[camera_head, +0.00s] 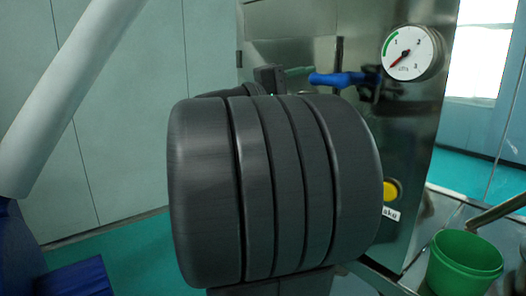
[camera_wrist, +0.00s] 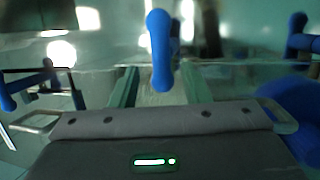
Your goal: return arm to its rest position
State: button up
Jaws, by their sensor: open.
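My gripper (camera_wrist: 162,72) is open in the wrist view, with its two green fingers apart. A blue handle (camera_wrist: 161,52) shows in the gap between the fingers; I cannot tell whether they touch it. In the head view, the dark banded part of my arm fills the middle and hides most of my gripper. A small green finger piece shows above it, close to the blue handle (camera_head: 342,79) on the steel panel.
A pressure gauge (camera_head: 410,53) and a yellow button (camera_head: 390,190) are on the steel panel (camera_head: 418,130). A green bucket (camera_head: 462,268) stands at the lower right by a metal surface. Another blue handle (camera_wrist: 298,40) shows at the right of the wrist view.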

aim_at(321, 81)
jog(key=shift+p+x, duration=0.6)
jog(key=shift+x, duration=2.9)
